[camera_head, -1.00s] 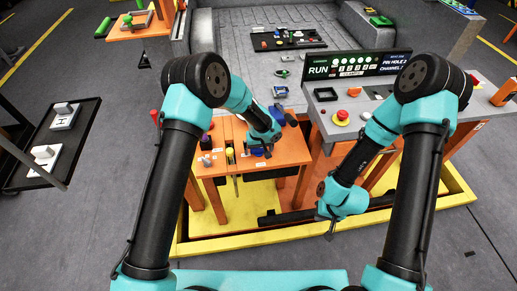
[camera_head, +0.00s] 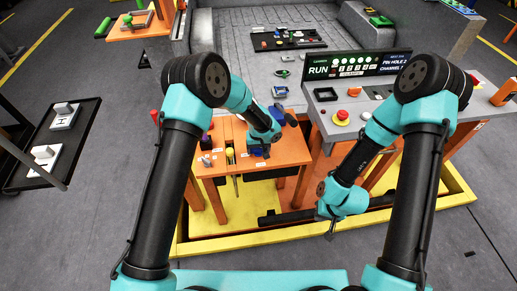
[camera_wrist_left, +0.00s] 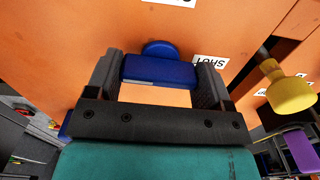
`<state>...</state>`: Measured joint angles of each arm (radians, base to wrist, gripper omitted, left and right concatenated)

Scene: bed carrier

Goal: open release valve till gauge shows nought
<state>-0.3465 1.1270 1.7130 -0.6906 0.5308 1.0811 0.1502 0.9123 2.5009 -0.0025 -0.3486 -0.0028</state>
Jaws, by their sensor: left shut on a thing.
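My left gripper (camera_head: 259,150) is low over the orange table (camera_head: 243,178). In the left wrist view, my left gripper (camera_wrist_left: 160,78) is shut on a blue block-like handle (camera_wrist_left: 160,70), with one finger at each end of it. A round blue part (camera_wrist_left: 160,48) shows just beyond the handle, at the table surface. A white label (camera_wrist_left: 210,62) lies beside it, upside down in this view. I cannot tell for sure that this is the release valve. No gauge reading can be made out. My right gripper (camera_head: 330,231) hangs empty in front of the grey console; its jaw opening is unclear.
A yellow knob (camera_wrist_left: 287,92) and a purple part (camera_wrist_left: 301,152) stand near the left gripper. The grey console (camera_head: 368,105) carries a red button (camera_head: 342,115) and a RUN display (camera_head: 352,66). A yellow frame (camera_head: 225,245) surrounds the tables' feet.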

